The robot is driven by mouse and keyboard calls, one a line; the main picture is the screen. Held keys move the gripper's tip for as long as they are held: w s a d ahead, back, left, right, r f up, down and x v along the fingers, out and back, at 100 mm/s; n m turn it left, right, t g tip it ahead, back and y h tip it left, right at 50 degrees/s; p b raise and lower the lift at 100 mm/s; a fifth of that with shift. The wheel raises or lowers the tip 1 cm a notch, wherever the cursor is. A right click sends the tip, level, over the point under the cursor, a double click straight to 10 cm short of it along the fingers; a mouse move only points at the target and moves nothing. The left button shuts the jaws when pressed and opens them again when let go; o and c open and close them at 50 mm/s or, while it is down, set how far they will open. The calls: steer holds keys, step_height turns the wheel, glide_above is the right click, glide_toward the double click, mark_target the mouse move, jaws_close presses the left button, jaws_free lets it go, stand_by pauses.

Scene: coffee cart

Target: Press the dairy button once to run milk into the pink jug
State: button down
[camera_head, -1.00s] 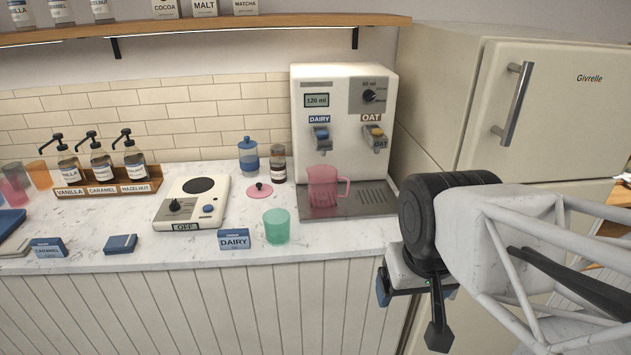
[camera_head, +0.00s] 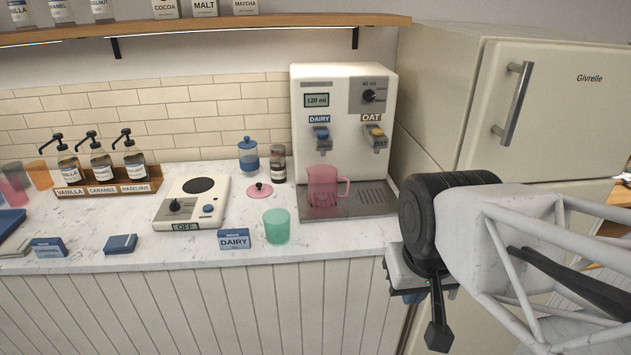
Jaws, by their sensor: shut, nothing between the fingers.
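The dispenser (camera_head: 344,120) stands at the back of the counter, with a small screen reading 120 ml. Its blue dairy button (camera_head: 322,133) is under the DAIRY label, left of the yellow oat button (camera_head: 376,132). The translucent pink jug (camera_head: 322,187) stands upright on the drip tray (camera_head: 372,204) below the dairy side, handle to the right. I cannot make out any milk in it. My gripper (camera_head: 412,297) is shut and empty at the counter's front right, well apart from the button and jug. My arm's own links partly hide the fingers.
A green cup (camera_head: 277,226) and a DAIRY card (camera_head: 234,239) stand near the counter's front edge. A scale (camera_head: 192,203), a pink lid (camera_head: 258,190) and jars are left of the dispenser. A fridge (camera_head: 540,120) stands close on the right.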

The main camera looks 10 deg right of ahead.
stand_by(0.9)
step_height(320, 180, up, 14)
steer(key=m+t+y, duration=0.1)
steer(key=m+t, duration=0.6)
steer(key=m, duration=0.1)
glide_above(325, 132)
steer(key=shift+s+r, duration=0.1)
steer(key=shift+r, duration=0.1)
steer(key=shift+f, duration=0.2)
steer(key=shift+f, duration=4.2)
steer(key=shift+f, duration=0.45)
